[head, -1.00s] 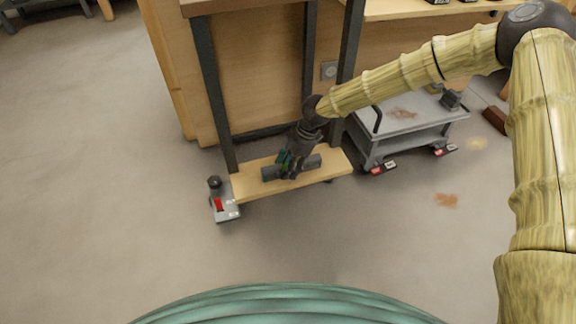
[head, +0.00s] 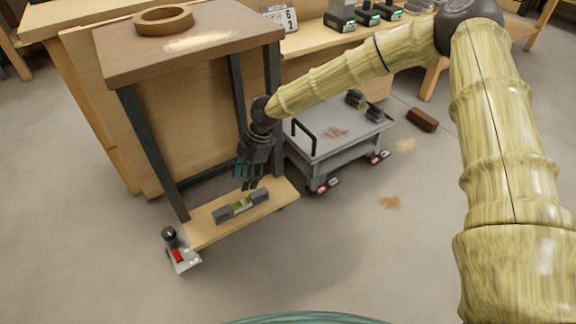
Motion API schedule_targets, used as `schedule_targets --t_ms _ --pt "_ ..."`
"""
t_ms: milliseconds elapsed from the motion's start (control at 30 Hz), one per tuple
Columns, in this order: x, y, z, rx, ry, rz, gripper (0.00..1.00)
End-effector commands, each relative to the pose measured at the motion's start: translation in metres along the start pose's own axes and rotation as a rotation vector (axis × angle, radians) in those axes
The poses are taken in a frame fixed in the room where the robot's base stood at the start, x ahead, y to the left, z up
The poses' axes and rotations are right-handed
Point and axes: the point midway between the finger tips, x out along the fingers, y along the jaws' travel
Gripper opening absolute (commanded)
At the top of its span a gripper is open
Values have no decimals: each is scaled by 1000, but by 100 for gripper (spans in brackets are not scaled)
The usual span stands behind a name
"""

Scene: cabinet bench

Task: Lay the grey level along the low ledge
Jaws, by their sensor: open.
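The grey level (head: 226,213), with a green vial at its middle, lies flat on the low wooden ledge (head: 206,236). It lies roughly lengthwise along the ledge. My gripper (head: 249,184) points down just above the level and the back of the ledge. It is open and looks empty, with a gap between it and the level. The whole level shows.
Dark posts (head: 152,152) rise from the ledge to a brown top (head: 215,52) bearing a wooden ring (head: 163,21). A grey cart (head: 338,146) stands close on the right. A small device with a red switch (head: 177,256) sits by the ledge's left end. The floor in front is clear.

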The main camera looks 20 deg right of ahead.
Motion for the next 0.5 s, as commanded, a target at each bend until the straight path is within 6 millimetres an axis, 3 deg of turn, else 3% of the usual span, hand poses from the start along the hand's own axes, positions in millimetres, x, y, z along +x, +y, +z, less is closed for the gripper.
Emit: schedule_targets --t_ms 167,267,500 --pt "2 -2 1 -12 -5 -3 46" --pt "15 -13 7 -91 -38 -21 46" --pt "71 -70 47 -577 -203 -141 46"
